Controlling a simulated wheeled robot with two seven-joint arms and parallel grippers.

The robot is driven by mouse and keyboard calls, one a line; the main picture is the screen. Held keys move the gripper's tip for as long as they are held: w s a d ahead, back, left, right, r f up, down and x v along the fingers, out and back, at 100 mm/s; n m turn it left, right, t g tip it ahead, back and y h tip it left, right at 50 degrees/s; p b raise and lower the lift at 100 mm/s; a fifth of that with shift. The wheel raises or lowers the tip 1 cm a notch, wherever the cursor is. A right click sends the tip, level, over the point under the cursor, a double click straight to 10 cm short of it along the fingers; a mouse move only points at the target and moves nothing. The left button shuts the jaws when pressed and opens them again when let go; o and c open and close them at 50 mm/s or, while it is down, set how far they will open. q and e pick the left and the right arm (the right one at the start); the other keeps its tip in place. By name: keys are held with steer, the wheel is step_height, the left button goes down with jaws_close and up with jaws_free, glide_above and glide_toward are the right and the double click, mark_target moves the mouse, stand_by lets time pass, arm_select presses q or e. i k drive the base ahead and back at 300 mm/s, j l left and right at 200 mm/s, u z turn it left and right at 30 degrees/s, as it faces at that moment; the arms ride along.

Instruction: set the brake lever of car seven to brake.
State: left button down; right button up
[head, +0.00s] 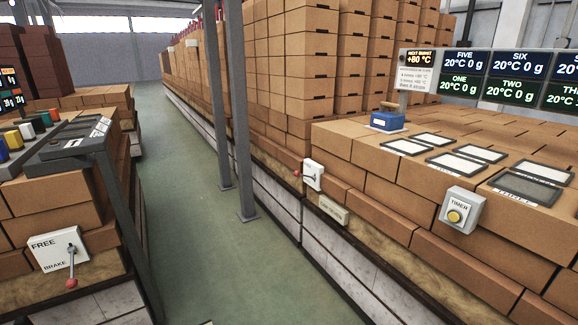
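A white brake box (59,249) marked FREE above and BRAKE below is on the side of the left brick stack. Its lever (71,265) points straight down, with the red knob (71,283) low, to the right of the word BRAKE. A second, smaller white box (313,174) is on the right brick stack. Its lever points left to a red knob (296,172); any lettering there is too small to read. I cannot tell from a number which car is seven. Neither of my grippers shows in the head view.
Grey posts (240,120) stand beside the right stack, and a grey frame (125,220) edges the left one. A timer box (460,209) with a yellow button, dark-framed panels (455,161) and a blue block (387,121) are at right.

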mark_target(296, 173)
steer(key=i+z, duration=0.15)
steer(key=i, duration=0.3)
steer(key=i+j+z, duration=0.1)
steer(key=i, duration=0.35)
steer(key=i+j+z, duration=0.15)
steer(key=i, duration=0.3)
steer(key=i+j+z, duration=0.1)
steer(key=i, duration=0.35)
steer(key=i+j+z, duration=0.15)
steer(key=i+j, duration=0.15)
steer(key=i, duration=0.1)
